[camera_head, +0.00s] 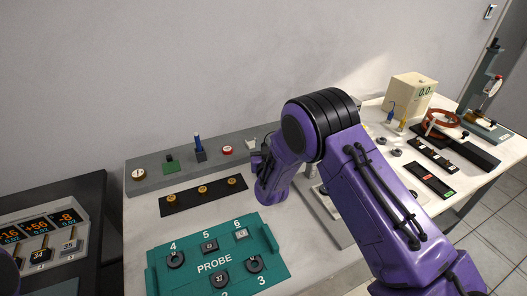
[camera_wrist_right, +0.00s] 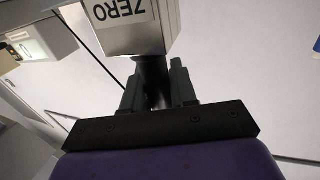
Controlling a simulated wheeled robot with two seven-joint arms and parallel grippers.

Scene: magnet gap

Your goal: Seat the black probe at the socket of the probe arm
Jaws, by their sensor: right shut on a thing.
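My right gripper (camera_wrist_right: 158,88) is shut on a dark thing (camera_wrist_right: 154,72), which looks like the black probe. In the right wrist view the dark thing stands between the two fingers, and its far end meets or passes behind a light grey block marked ZERO (camera_wrist_right: 128,22). I cannot tell whether they touch. In the head view my right arm bends over the table and hides the fingertips and what they hold. I cannot make out the probe arm's socket. The teal PROBE tray (camera_head: 198,282) sits in front, with several dark round pieces and a grey one in numbered places.
A grey rail (camera_head: 185,157) with small parts runs along the back. A black strip (camera_head: 215,198) with brass discs lies before it. A cream meter box (camera_head: 409,92), a copper ring (camera_head: 440,122) and black strips stand at right. Displays (camera_head: 42,230) are at left.

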